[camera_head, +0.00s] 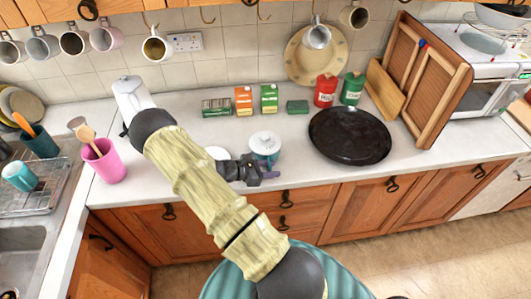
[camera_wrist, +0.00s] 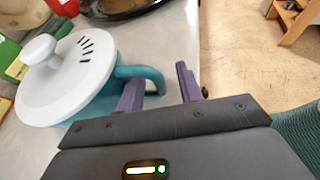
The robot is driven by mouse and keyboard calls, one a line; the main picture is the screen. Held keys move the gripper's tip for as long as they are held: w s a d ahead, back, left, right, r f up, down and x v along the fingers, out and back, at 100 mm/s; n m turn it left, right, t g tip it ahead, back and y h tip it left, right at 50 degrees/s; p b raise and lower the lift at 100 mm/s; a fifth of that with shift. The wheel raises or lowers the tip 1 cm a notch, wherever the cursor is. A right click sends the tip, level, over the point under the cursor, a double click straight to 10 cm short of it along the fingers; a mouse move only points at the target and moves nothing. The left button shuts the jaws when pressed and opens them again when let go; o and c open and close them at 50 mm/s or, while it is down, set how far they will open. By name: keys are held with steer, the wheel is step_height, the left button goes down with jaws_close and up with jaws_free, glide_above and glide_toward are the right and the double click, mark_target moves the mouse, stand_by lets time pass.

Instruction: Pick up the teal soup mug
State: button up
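The teal soup mug (camera_head: 264,144) stands upright on the counter under a white knobbed lid with dark slots. In the wrist view its teal handle (camera_wrist: 148,72) sticks out to the right from below the lid. My gripper (camera_head: 267,169) is at the front side of the mug. In the wrist view my gripper (camera_wrist: 158,76) is open, its two purple fingers apart. The outer end of the handle shows in the gap between them, closer to the left finger. I cannot tell whether that finger touches it. Most of the mug's body is hidden by the lid.
A black pan (camera_head: 349,136) lies to the right of the mug. Boxes (camera_head: 243,100) and red (camera_head: 325,90) and green (camera_head: 351,88) canisters stand behind. A white dish (camera_head: 217,153) shows partly behind my arm. A pink cup (camera_head: 106,162) with utensils stands left.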

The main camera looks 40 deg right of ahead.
steer(key=shift+c, duration=0.3)
jaws_close()
steer(key=shift+r, duration=0.1)
steer(key=shift+r+b, duration=1.2)
steer(key=shift+r, duration=3.8)
